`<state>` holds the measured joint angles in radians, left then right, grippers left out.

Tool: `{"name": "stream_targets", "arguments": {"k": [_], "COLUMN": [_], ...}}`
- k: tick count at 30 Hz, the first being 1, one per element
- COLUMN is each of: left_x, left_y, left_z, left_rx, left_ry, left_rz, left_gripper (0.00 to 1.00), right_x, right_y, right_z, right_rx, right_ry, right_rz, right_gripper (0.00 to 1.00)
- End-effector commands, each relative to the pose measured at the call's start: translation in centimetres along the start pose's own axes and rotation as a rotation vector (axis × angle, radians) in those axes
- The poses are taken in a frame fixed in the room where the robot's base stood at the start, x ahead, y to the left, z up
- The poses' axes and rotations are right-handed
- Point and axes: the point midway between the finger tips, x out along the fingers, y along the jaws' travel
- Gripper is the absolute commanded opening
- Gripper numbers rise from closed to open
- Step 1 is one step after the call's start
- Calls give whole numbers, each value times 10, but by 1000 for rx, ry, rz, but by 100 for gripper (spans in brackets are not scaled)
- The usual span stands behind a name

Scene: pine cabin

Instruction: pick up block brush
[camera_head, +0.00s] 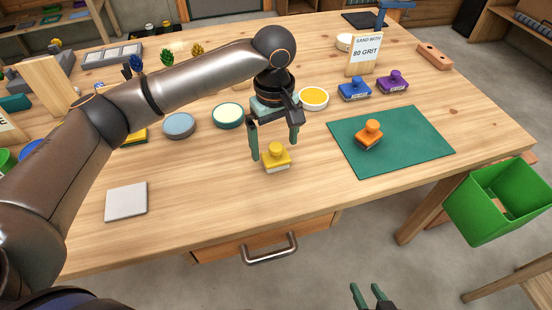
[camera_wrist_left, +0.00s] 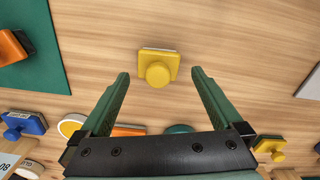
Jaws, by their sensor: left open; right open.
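A yellow block with a round knob and a pale underside (camera_head: 277,157), likely the block brush, stands on the bench near its front edge. It also shows in the left wrist view (camera_wrist_left: 157,66), just beyond the fingertips. My left gripper (camera_head: 274,146) is open and empty above it, fingers pointing down, one towards each side of the block. No contact shows. My right gripper (camera_head: 366,290) is open and empty at the bottom of the head view, below the bench front.
An orange knobbed block (camera_head: 369,134) sits on a green mat (camera_head: 415,150) to the right. Blue (camera_head: 354,89) and purple (camera_head: 392,82) blocks stand behind. Round tins (camera_head: 229,115) lie behind left. A grey square plate (camera_head: 126,202) lies left. A green bin (camera_head: 500,208) hangs right.

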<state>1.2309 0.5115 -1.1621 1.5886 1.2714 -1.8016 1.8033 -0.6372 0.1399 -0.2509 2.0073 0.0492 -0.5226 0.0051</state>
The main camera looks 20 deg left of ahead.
Motion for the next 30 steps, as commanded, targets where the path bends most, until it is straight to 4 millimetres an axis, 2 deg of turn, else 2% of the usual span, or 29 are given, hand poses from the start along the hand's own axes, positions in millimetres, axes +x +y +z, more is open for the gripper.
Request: {"name": "stream_targets", "arguments": {"k": [3,8,17,30], "left_x": [21,42,46,46], "left_y": [1,1,1,1], "left_z": [1,1,2,2], "left_rx": [-1,0,1,1], "left_ry": [0,0,1,1], "left_rz": [-4,-3,-2,-2], "left_gripper": [100,100,100,53], "right_x": [6,9,8,6], "right_y": [0,1,1,0], "right_z": [1,1,1,6], "right_rx": [-3,-7,-8,-5], "right_ry": [3,3,5,-3], "right_rz": [-2,-3,-3,-4], "right_gripper": [50,50,50,50]}}
